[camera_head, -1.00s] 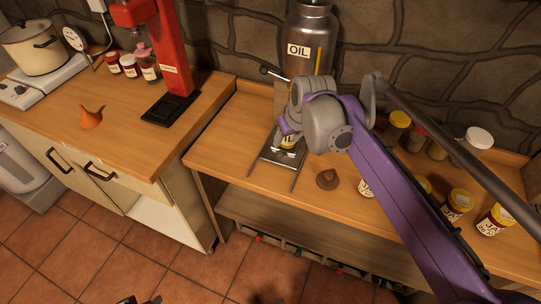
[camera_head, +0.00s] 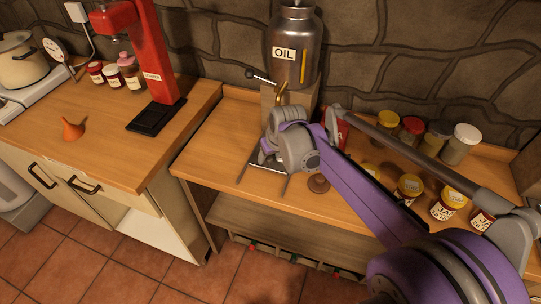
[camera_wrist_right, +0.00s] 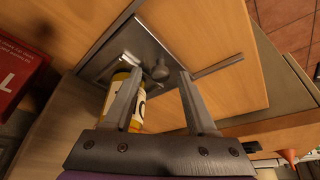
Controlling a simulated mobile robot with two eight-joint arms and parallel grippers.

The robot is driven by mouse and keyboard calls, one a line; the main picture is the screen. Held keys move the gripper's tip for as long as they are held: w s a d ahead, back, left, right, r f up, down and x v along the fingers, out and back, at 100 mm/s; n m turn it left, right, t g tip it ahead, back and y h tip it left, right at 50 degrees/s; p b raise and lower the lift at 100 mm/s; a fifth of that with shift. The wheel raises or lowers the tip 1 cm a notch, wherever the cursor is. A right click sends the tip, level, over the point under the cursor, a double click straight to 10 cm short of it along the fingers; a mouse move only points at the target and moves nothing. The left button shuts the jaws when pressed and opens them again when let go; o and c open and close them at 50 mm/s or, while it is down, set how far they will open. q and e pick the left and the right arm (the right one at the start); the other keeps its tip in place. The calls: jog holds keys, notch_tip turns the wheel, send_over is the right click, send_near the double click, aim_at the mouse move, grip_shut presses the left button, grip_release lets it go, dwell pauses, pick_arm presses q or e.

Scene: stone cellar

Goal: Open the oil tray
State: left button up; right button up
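The oil tray, a flat grey metal piece (camera_head: 256,161) with two thin rails reaching forward, lies on the wooden bench below the steel oil tank (camera_head: 296,45). It also shows in the right wrist view (camera_wrist_right: 141,42). A yellow jar (camera_wrist_right: 118,82) shows beside the left finger, partly hidden. In the head view my right wrist hides the fingers and much of the tray. My left gripper is out of view.
A brass tap (camera_head: 281,92) and a lever (camera_head: 261,76) are on the tank just above my wrist. A small brown cone (camera_head: 318,183) lies to the right of the tray. Several lidded jars (camera_head: 408,187) stand further right. The bench's left part (camera_head: 205,150) is clear.

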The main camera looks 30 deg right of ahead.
grip_shut()
dwell(1.2)
